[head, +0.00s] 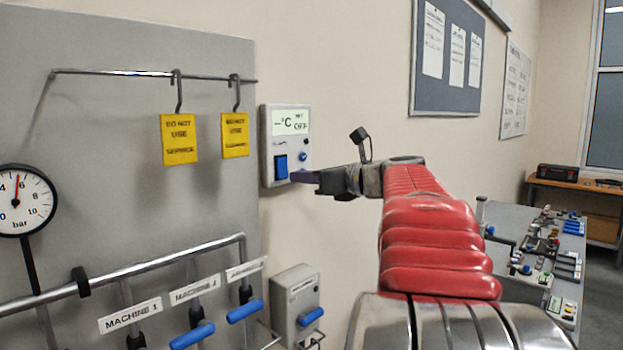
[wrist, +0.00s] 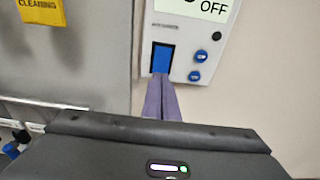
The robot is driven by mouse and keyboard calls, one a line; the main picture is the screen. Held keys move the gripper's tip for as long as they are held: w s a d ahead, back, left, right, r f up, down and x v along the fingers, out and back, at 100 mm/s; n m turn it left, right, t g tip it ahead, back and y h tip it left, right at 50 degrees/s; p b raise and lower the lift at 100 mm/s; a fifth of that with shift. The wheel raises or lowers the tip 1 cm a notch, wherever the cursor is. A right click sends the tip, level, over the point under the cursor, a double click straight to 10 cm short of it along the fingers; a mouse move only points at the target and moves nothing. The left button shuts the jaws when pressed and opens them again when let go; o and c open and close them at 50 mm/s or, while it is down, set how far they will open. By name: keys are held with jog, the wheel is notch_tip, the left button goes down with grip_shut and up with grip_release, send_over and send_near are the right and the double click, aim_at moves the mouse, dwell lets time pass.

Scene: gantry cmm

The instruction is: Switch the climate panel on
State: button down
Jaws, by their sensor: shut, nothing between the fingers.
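The climate panel (head: 286,145) is a light grey box on the wall, with a display (head: 291,122) that shows a °C sign and OFF. Its blue rocker switch (head: 281,167) is at the lower left of the panel, and two small round blue buttons are to its right. In the wrist view the blue switch (wrist: 161,58) is straight ahead and the display (wrist: 195,8) reads OFF. My gripper (head: 300,176) is shut and empty. Its fingertips (wrist: 161,78) overlap the lower edge of the switch in the wrist view; whether they touch it I cannot tell.
Yellow tags (head: 179,139) hang from a rail left of the panel. A pressure gauge (head: 22,201) and pipes with blue-handled valves (head: 245,311) are at left. A grey box (head: 297,305) is below the panel. A cluttered bench (head: 515,222) stands at right.

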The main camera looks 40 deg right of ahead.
aim_at(284, 177)
jog(key=shift+w+f, duration=0.15)
jog(key=shift+w, duration=1.3)
jog(key=shift+a, duration=0.1)
jog(key=shift+w+f, duration=0.1)
jog(key=shift+w, duration=0.1)
jog(key=shift+s+f, duration=0.1)
jog(key=shift+s, duration=0.4)
jog(key=s+f, duration=0.1)
jog(key=s, duration=1.2)
jog(key=shift+d+f, duration=0.25)
jog(key=shift+f, duration=0.05)
jog(key=shift+a, duration=0.1)
